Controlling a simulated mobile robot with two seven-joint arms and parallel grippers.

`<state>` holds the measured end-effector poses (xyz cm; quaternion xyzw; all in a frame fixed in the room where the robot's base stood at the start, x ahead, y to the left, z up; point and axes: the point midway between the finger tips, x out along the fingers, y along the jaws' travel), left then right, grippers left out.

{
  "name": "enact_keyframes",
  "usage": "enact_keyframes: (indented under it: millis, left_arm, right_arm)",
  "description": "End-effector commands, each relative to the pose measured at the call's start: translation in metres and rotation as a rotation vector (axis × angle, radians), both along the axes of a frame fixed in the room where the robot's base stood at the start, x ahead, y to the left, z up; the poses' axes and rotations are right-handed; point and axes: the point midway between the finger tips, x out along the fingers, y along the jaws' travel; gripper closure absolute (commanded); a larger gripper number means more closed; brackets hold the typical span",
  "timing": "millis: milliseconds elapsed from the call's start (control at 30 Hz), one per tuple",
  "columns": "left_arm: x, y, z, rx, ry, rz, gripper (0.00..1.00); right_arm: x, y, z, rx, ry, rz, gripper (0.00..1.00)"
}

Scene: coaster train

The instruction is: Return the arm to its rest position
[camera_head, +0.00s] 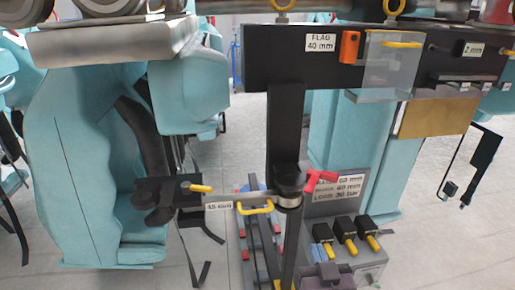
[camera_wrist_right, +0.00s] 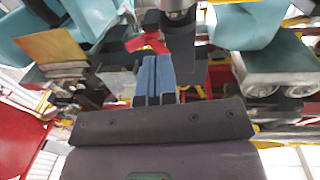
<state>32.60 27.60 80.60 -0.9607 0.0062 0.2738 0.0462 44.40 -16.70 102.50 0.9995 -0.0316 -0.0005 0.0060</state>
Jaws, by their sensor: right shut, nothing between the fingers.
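My right gripper (camera_head: 320,252) is low in the head view, right of the black upright post (camera_head: 287,125). Its purple body shows at the bottom edge, in front of the grey block with black knobs. In the right wrist view its two blue fingers (camera_wrist_right: 156,78) lie side by side, shut with nothing between them. The red lever (camera_head: 320,179) on the post is above the gripper in the head view. It also shows just beyond the fingertips in the wrist view (camera_wrist_right: 147,42). I cannot tell the gap between them. My left gripper is not in view.
Teal seats (camera_head: 85,165) stand at the left. A black bar with a "FLAG 40 mm" label (camera_head: 320,43) and a clear box (camera_head: 388,68) crosses the upper right. A metal arm labelled 45 mm (camera_head: 219,206) reaches left from the post. Grey floor (camera_head: 440,240) is open at the right.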

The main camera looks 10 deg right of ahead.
Motion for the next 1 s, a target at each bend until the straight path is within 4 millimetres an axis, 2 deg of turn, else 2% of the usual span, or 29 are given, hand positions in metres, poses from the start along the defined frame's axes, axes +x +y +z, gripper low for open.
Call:
enact_keyframes:
  millis: [100, 167, 267, 333, 400, 500, 600, 700, 800, 1000]
  left_arm:
    - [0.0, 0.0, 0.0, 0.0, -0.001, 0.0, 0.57]
    - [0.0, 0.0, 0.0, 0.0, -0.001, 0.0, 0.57]
    - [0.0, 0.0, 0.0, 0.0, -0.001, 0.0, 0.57]
    - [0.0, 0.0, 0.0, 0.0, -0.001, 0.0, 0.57]
    - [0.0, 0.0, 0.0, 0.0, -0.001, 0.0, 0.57]
    - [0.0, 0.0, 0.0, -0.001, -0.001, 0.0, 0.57]
    - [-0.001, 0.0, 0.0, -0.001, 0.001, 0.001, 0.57]
    - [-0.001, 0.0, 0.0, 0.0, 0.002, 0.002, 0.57]
    - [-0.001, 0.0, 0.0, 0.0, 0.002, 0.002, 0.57]
    - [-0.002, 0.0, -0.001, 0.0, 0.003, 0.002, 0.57]
  right_arm:
    - [0.001, 0.002, -0.005, -0.035, 0.018, 0.013, 1.0]
    - [0.002, 0.003, -0.017, -0.038, 0.049, 0.03, 1.0]
    - [-0.004, -0.006, -0.055, -0.049, 0.138, 0.063, 1.0]
    - [-0.015, -0.019, -0.091, -0.056, 0.221, 0.083, 1.0]
    - [-0.033, -0.037, -0.128, -0.056, 0.306, 0.095, 1.0]
    - [-0.06, -0.063, -0.169, -0.048, 0.409, 0.098, 1.0]
    - [-0.085, -0.085, -0.197, -0.036, 0.484, 0.089, 1.0]
    - [-0.105, -0.102, -0.212, -0.05, 0.531, 0.077, 1.0]
    - [-0.116, -0.109, -0.218, -0.064, 0.554, 0.072, 1.0]
    - [-0.119, -0.11, -0.219, -0.065, 0.56, 0.07, 1.0]
